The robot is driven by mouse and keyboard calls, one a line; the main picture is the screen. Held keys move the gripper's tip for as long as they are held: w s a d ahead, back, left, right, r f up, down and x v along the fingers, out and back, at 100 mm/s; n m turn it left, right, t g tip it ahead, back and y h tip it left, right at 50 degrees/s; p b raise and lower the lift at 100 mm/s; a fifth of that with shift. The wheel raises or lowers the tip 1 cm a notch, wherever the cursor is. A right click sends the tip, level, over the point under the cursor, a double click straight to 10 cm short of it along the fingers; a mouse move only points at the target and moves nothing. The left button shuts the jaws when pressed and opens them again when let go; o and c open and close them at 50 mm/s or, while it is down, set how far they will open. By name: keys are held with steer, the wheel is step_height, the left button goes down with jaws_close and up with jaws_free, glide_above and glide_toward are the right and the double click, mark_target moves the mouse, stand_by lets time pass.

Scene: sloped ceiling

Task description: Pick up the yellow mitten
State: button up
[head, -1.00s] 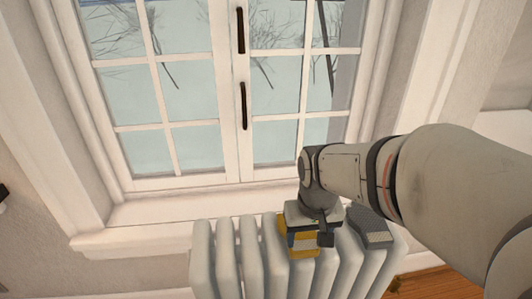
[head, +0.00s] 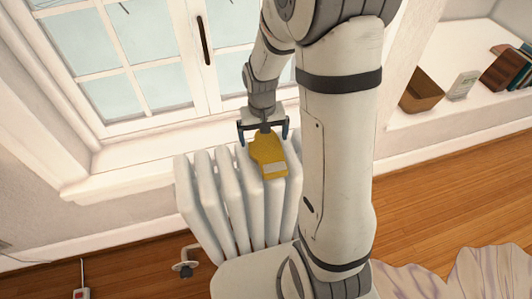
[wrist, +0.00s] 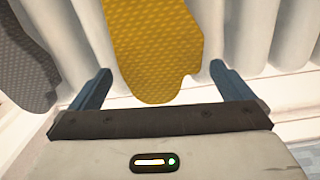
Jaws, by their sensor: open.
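The yellow mitten (head: 268,156) lies on top of the white radiator, with a pale patch at its near end. In the wrist view the mitten (wrist: 155,50) has a quilted surface, and its rounded end lies between my fingers. My gripper (head: 263,130) is open at the window-side end of the mitten, one finger on each side. In the wrist view my gripper (wrist: 157,75) shows gaps between both fingers and the mitten. A grey quilted item (wrist: 28,65) shows at the left of the wrist view; in the head view I cannot see it.
The white radiator (head: 208,190) stands below the window and its sill (head: 120,176). A brown box (head: 422,92), a small pale card (head: 463,85) and books (head: 503,70) sit on a ledge at right. A crumpled cloth (head: 480,275) lies on the wooden floor.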

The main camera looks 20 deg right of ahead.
step_height(320, 180, down, 2)
steer(key=shift+f, duration=0.1)
steer(key=c, duration=0.8)
